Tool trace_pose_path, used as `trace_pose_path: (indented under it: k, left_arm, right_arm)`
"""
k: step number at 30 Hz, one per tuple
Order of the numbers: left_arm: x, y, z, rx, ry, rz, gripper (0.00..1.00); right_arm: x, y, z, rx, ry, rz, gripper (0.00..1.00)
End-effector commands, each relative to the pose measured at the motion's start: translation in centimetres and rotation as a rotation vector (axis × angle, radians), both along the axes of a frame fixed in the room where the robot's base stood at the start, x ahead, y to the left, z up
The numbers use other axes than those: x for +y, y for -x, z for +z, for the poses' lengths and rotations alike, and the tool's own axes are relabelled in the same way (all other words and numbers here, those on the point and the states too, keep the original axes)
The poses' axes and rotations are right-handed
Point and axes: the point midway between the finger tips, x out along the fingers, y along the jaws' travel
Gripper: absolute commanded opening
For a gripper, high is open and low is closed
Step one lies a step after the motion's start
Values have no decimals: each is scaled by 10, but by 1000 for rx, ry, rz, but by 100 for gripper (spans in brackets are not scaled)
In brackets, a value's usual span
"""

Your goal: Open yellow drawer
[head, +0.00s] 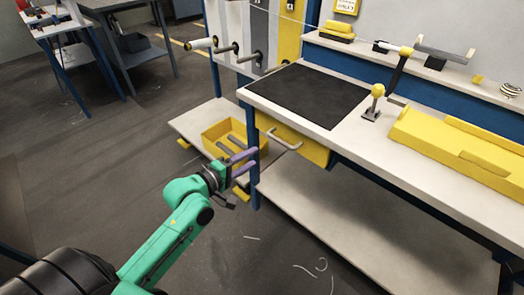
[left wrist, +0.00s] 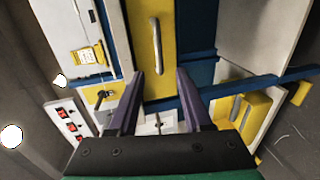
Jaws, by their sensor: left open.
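The yellow drawer (head: 314,150) is under the front edge of the workbench, and its front looks flush with the bench. Its pale bar handle (head: 290,142) sticks out from the front. My left gripper (head: 254,160) has purple fingers and is open and empty, to the left of the handle and apart from it. In the left wrist view, the yellow drawer front (left wrist: 140,40) is ahead, with the handle (left wrist: 157,48) standing upright in the picture. There the handle lies beyond the open fingertips of the left gripper (left wrist: 160,75), between them sideways. My right gripper is out of view.
The white workbench top (head: 350,140) and its blue leg (head: 256,185) are close to the left gripper. A yellow bin (head: 212,132) with dark rods stands on a low shelf behind it. A lower shelf (head: 330,205) runs under the bench. The floor in front is mostly clear.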

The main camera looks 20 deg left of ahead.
Motion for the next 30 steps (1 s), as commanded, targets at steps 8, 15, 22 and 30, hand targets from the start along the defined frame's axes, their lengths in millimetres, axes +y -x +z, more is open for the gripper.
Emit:
trace_pose_path:
  k: [8, 15, 22, 30]
  left_arm:
    - [-17, -42, -5, -6, 10, 0, 50]
    - [-40, -101, -19, -5, 6, 0, 50]
    - [-53, -130, -26, -5, 4, -1, 50]
    - [-53, -132, -26, -3, 3, -1, 42]
  right_arm:
    - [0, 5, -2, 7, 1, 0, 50]
    - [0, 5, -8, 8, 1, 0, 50]
    - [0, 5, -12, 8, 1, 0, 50]
    - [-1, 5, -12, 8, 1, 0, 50]
